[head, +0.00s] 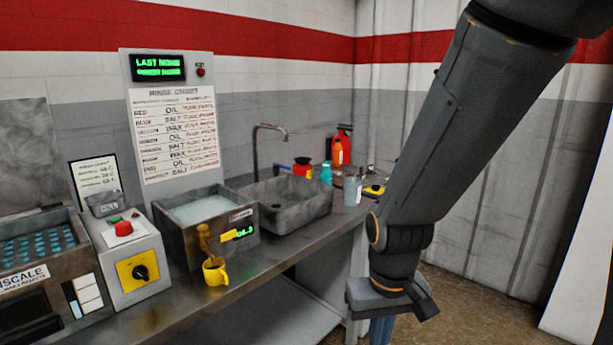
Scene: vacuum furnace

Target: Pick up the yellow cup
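The yellow cup (215,273) stands upright near the front edge of the metal bench, with its handle to the right. A brass tap (204,238) with a yellow lever is right above it, on the front of a metal bath. My gripper (381,332) hangs pointing down to the right of the cup, well apart from it, in front of the bench's right end. Its fingers are mostly cut off by the bottom of the picture, so I cannot see whether they are open or shut.
The metal bath (166,238) stands behind the cup. To its left is a control box (139,272) with a red button and a yellow dial plate. A sink (300,211), bottles and a grey canister (352,191) stand to the right. The bench front between cup and gripper looks clear.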

